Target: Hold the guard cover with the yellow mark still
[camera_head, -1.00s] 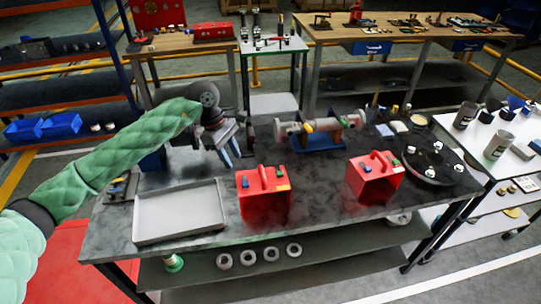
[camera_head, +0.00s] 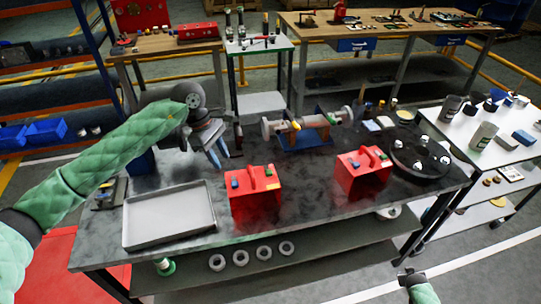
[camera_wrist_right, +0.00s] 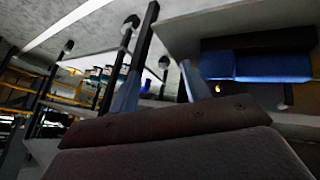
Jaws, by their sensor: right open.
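Two red box-shaped covers with top handles stand on the dark workbench (camera_head: 330,200). My right gripper (camera_head: 407,275) is low at the bench's front right, away from both covers. In the right wrist view its fingers (camera_wrist_right: 160,90) are apart and empty.
A grey tray (camera_head: 170,238) lies front left. A shaft assembly (camera_head: 308,131) with a yellow mark stands behind the covers. A black round plate (camera_head: 420,160) is at the right. A white table (camera_head: 470,145) with cups stands beyond. Bench surface between the covers is clear.

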